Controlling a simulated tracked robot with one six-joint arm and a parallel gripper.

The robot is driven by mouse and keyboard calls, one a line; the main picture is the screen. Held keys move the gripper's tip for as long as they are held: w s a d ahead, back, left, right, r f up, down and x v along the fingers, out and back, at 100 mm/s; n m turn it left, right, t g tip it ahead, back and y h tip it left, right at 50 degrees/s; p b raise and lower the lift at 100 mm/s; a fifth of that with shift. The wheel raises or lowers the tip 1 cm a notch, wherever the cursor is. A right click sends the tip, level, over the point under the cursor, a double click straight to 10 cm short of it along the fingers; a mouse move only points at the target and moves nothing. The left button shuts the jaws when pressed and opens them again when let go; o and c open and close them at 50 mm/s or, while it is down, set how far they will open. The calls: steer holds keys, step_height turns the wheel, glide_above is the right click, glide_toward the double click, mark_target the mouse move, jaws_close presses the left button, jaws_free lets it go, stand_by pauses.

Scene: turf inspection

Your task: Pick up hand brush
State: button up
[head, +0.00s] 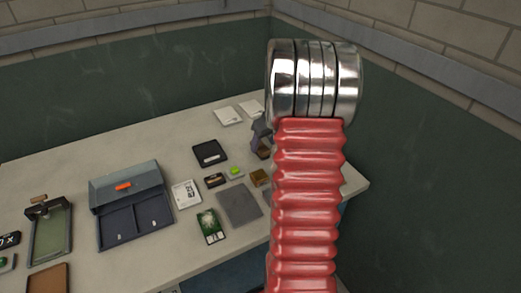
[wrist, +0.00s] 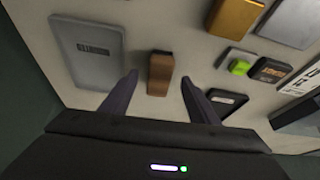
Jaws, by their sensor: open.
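The likely hand brush is a small brown, wood-coloured block with a dark end (wrist: 160,75), lying on the pale table. In the wrist view it sits between the spread fingers of my gripper (wrist: 160,88), with gaps on both sides. My gripper is open and empty. In the head view my gripper (head: 261,133) shows as dark grey fingers beside my red arm, and the brown block (head: 265,152) is partly hidden there. I cannot tell the fingers' height above the table.
A grey labelled case (wrist: 90,50) lies left of the block in the wrist view. A black tray (head: 210,153), green-topped item (head: 235,172), small brown box (head: 260,177) and grey mat (head: 239,204) lie nearby. An open blue-grey case (head: 130,205) stands farther left. Walls rise behind the table.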

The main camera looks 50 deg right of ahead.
mark_target(262, 147)
steer(key=shift+x, duration=2)
steer(key=c, duration=1.2)
steer(key=shift+o, duration=0.2)
steer(key=shift+r, duration=0.1)
step_height(262, 147, up, 10)
steer(key=shift+f, duration=0.1)
